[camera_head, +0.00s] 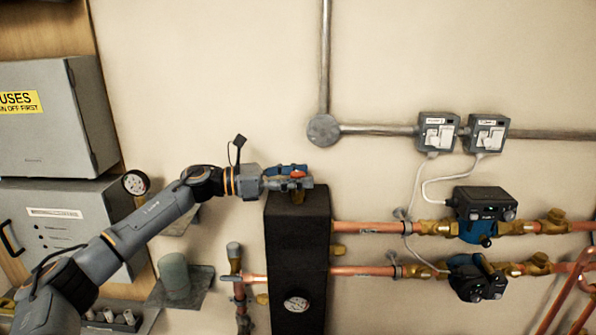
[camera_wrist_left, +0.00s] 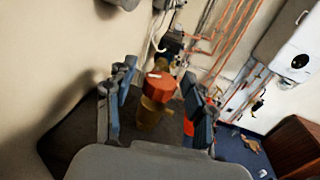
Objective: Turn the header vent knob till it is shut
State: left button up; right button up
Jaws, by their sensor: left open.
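The header vent knob is a small red-orange cap (camera_wrist_left: 160,86) on a brass fitting (camera_wrist_left: 149,112), standing on top of the black header block (camera_head: 299,240). In the head view the red knob (camera_head: 298,174) shows between the fingers of my left gripper (camera_head: 300,178). In the left wrist view my left gripper (camera_wrist_left: 158,108) is open, with one finger on each side of the knob and a visible gap on both sides. My right gripper is not in view.
Copper pipes (camera_head: 368,228) run right from the block to two black pump units (camera_head: 485,212). Grey boxes (camera_head: 50,118) and a round gauge (camera_head: 136,183) are at the left. A grey-green cylinder (camera_head: 174,276) stands on a small shelf.

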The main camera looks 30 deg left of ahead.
pick_arm(q)
grip_shut()
jog(key=shift+w+f+m+g+h+b, duration=0.1)
jog(key=shift+m+g+h+b, duration=0.65)
jog(key=shift+b, duration=0.5)
jog(key=m+g+h+b, duration=0.1)
jog(key=m+g, duration=0.1)
jog(key=g, duration=0.1)
jog(key=shift+h+b, duration=0.25)
jog(key=shift+b, duration=0.1)
jog(key=shift+r+m+g+h+b, duration=0.2)
jog(key=shift+m+g+h+b, duration=0.25)
jog(key=shift+m+g, duration=0.45)
jog(key=shift+g, duration=0.35)
grip_release()
jog(key=shift+a, duration=0.1)
